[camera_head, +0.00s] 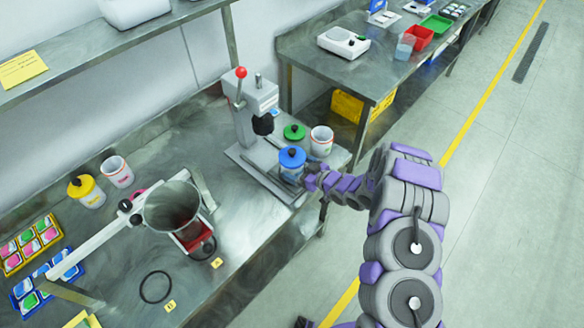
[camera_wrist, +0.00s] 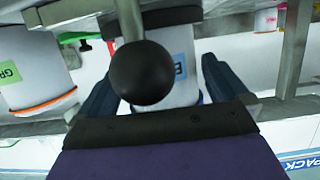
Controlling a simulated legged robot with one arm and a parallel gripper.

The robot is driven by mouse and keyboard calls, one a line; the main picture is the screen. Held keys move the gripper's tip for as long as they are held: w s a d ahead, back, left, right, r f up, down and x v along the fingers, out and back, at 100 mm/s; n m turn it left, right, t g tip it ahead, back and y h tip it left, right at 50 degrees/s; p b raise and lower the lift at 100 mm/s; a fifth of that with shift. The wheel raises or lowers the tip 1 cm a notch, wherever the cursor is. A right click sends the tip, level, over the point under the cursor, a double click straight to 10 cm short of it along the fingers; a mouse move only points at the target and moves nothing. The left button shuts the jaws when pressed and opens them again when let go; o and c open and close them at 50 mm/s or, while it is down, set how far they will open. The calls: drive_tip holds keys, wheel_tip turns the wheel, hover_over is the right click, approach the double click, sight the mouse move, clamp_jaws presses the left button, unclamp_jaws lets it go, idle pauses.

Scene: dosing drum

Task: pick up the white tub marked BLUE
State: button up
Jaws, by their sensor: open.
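I cannot tell whether the fingers touch the tub.
The press (camera_head: 255,105) stands just behind the tub. An open white tub (camera_head: 321,141) and a green lid (camera_head: 295,132) are close by; a GREEN-marked tub (camera_wrist: 30,65) shows left in the wrist view. A steel funnel (camera_head: 172,208) stands to the left.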

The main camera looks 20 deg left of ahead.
drive_tip(key=shift+w+a+f, duration=0.15)
drive_tip(key=shift+a, duration=0.25)
drive_tip(key=shift+d, duration=0.1)
drive_tip(key=c, duration=0.8)
